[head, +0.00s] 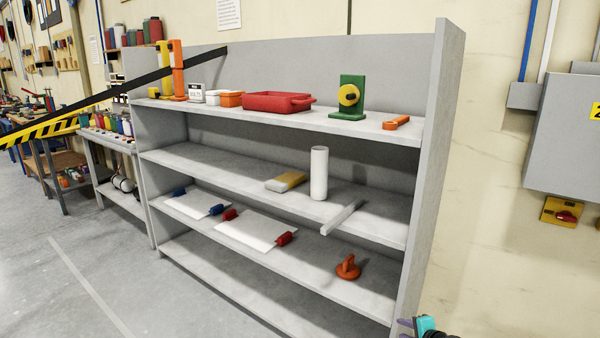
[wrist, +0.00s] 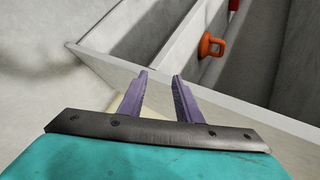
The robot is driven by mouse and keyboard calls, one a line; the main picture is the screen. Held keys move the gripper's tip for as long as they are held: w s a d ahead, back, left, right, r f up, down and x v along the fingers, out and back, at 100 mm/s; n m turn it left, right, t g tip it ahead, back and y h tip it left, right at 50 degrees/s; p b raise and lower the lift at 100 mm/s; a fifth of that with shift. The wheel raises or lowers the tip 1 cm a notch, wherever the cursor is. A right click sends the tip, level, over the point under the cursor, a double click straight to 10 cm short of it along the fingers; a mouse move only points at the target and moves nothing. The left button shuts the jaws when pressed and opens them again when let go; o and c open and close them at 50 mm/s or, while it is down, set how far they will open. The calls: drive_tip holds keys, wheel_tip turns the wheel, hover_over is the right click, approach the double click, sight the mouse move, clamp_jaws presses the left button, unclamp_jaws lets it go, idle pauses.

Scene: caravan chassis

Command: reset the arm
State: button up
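My gripper (wrist: 161,76) shows in the wrist view with its two purple fingers apart and nothing between them. Its teal body fills the bottom of that view. The fingers point at the edge of the grey shelf unit's side panel (wrist: 105,68). I cannot tell how far they are from it. In the head view only a small part of my gripper (head: 408,325) shows at the bottom right, beside the foot of the shelf unit (head: 437,150). The rest of my arm is out of the picture.
An orange suction-cup-like object (head: 347,268) sits on a low shelf; it also shows in the wrist view (wrist: 211,46). Higher shelves hold a white cylinder (head: 319,174) and a red tray (head: 277,103). A grey wall box (head: 562,135) hangs at right. Floor at left is clear.

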drive_tip(key=s+a+f+n+g+y+p, duration=0.15)
drive_tip(key=s+a+f+n+g, duration=0.25)
drive_tip(key=s+a+f, duration=0.65)
drive_tip(key=s+a+f+n+g+y+p, duration=0.1)
drive_tip(key=s+a+f+n+g+p, duration=0.3)
drive_tip(key=s+a, duration=0.65)
drive_tip(key=s+a+f+n+g+h+p, duration=0.1)
drive_tip(key=s+f+n+g+h, duration=0.15)
drive_tip(key=s, duration=0.75)
drive_tip(key=s+a+f+n+g+h, duration=0.1)
drive_tip(key=s+f+n+g, duration=0.25)
drive_tip(key=s, duration=0.55)
drive_tip(key=s+d+r+n+g+h, duration=0.1)
drive_tip(key=s+d+g, duration=0.1)
drive_tip(key=s+d, duration=0.2)
drive_tip(key=shift+d+r+n+h, duration=0.2)
drive_tip(key=shift+r+n+h, duration=0.05)
drive_tip(key=shift+n+h, duration=0.05)
drive_tip(key=shift+w, duration=0.1)
